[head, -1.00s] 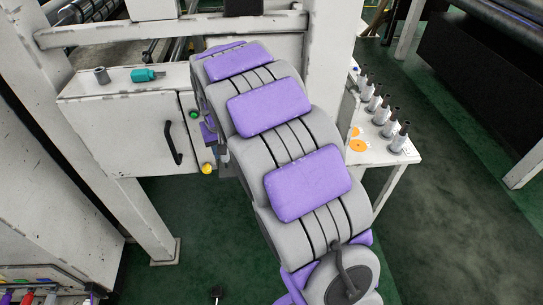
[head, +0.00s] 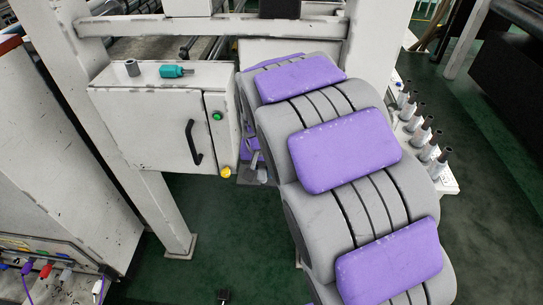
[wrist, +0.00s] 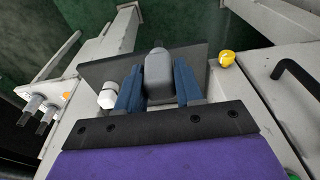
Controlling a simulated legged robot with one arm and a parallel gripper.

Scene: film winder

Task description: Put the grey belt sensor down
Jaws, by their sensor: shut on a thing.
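The grey belt sensor (wrist: 159,72) is a rounded block between the two blue fingers of my gripper (wrist: 158,88) in the wrist view. My gripper is shut on it, with a finger against each side. A dark flat plate (wrist: 98,72) lies behind the fingers and sensor in that view; I cannot tell whether the sensor touches it. In the head view my grey and purple arm reaches past the right side of the white cabinet and largely hides the gripper and sensor.
The white cabinet (head: 155,140) has a black handle (head: 194,143), a green button (head: 217,116) and a yellow knob (head: 226,172); the knob also shows close by in the wrist view (wrist: 227,58). Several spindles (head: 423,133) stand at right.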

